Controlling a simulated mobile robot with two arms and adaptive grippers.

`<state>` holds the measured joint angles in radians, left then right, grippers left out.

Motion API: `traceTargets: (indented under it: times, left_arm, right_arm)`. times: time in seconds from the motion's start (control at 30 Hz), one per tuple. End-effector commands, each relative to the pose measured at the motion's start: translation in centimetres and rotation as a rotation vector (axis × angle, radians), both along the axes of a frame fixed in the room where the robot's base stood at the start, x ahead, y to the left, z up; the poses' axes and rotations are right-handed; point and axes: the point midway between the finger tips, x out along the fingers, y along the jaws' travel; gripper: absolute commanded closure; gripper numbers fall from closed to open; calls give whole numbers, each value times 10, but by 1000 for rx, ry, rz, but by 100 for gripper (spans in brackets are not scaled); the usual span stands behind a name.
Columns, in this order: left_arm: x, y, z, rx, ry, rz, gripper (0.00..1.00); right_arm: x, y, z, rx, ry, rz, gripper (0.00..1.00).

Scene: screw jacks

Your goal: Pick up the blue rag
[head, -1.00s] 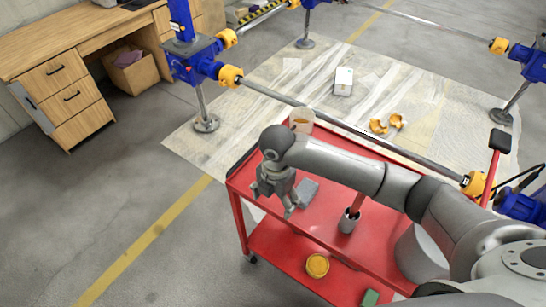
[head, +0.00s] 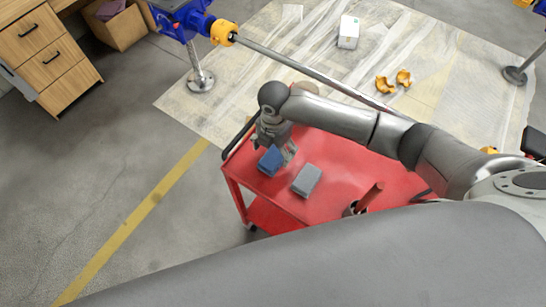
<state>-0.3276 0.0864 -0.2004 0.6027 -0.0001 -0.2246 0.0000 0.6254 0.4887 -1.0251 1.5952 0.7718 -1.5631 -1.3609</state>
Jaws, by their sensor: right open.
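A small blue folded item (head: 270,161), which looks like the blue rag, lies on the top of the red cart (head: 335,157) near its left edge. My right gripper (head: 279,152) is open and points down right at it, partly covering its back side. I cannot tell whether the fingers touch it or are around it. My left gripper is not in view.
A grey-blue block (head: 306,180) lies on the cart just right of the blue item. A grey cup with a red handle (head: 362,201) stands further right. A steel bar (head: 300,65) of the blue jack frame runs behind the cart. Grey floor on the left is clear.

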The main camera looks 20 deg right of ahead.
Motion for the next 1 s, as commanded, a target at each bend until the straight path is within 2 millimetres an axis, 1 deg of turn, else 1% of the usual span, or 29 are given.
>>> traceTargets:
  times: [0.07, 0.23, 0.3, 0.33, 0.47, 0.7, 0.8, 1.0]
  left_arm:
    - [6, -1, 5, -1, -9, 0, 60]
    - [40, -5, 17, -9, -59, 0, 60]
    - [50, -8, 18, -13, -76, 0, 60]
    - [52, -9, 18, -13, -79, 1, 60]
    - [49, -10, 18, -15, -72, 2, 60]
    - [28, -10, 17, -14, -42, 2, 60]
    - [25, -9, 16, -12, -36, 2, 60]
    - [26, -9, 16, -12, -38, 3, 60]
  right_arm:
    - [-1, 1, -6, 0, 4, -1, 21]
    - [-3, 4, -28, -1, 4, -1, 21]
    - [-3, 3, -38, -1, 3, -1, 21]
    - [-2, 3, -41, -2, 2, -2, 21]
    - [-2, 3, -49, -1, 1, -1, 21]
    - [-2, 3, -51, -1, -1, 0, 21]
    - [-2, 3, -51, -1, -1, 0, 34]
    - [-2, 3, -51, -1, -1, -1, 60]
